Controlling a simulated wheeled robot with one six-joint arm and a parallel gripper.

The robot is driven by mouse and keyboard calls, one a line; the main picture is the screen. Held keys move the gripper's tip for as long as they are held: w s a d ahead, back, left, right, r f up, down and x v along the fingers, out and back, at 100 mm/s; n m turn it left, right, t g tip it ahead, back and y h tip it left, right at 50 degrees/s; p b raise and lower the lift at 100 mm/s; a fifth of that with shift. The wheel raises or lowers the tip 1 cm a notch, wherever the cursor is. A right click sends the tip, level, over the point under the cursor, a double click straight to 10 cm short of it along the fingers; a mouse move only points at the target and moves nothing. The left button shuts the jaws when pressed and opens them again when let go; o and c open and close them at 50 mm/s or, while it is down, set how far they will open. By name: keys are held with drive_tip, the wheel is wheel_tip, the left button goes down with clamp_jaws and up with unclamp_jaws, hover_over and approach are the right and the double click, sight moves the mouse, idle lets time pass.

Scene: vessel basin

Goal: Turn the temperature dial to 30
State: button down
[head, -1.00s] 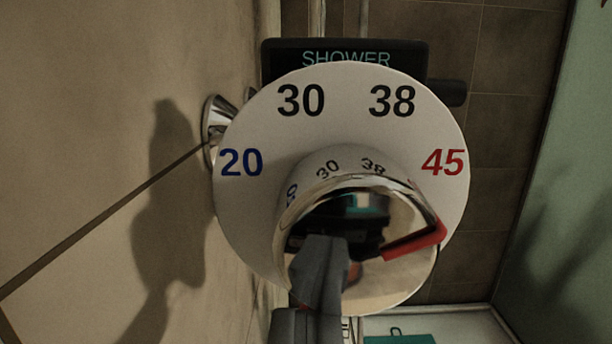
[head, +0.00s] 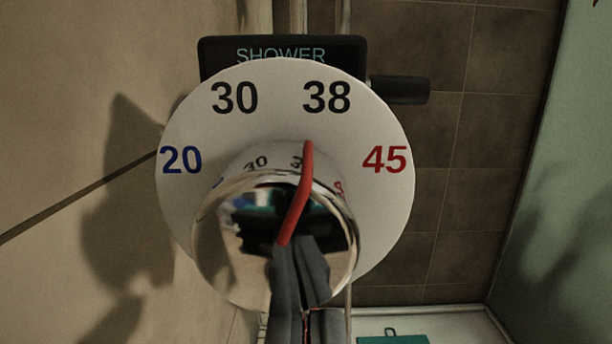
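The temperature dial has a white disc (head: 285,90) marked 20, 30, 38 and 45, with a round chrome knob (head: 340,215) at its centre. A red pointer (head: 304,185) on the knob points up at about 38, to the right of 30. My gripper (head: 299,248) is in front of the lower part of the knob, its dark fingers close together at the pointer's lower end. The fingers look shut, with nothing visible between them. Whether they touch the knob or pointer is hard to tell.
A black SHOWER sign (head: 215,58) is behind the disc's top, and a dark cylinder (head: 400,90) juts out at its right. A beige wall (head: 60,120) is close on the left. Open space lies to the right, before brown tiles (head: 450,200).

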drive_tip(key=shift+d+r, duration=0.2)
drive_tip(key=shift+d, duration=0.15)
idle(0.3)
drive_tip(key=shift+f, duration=0.15)
drive_tip(key=s, duration=0.6)
drive_tip(key=shift+d+f, duration=0.15)
drive_tip(key=shift+f, duration=0.15)
idle(0.3)
drive_tip(key=w+a, duration=0.2)
drive_tip(key=w, duration=0.4)
drive_tip(key=shift+a, duration=0.4)
idle(0.4)
drive_tip(key=shift+d+r, duration=0.1)
drive_tip(key=shift+r, duration=0.25)
idle(0.8)
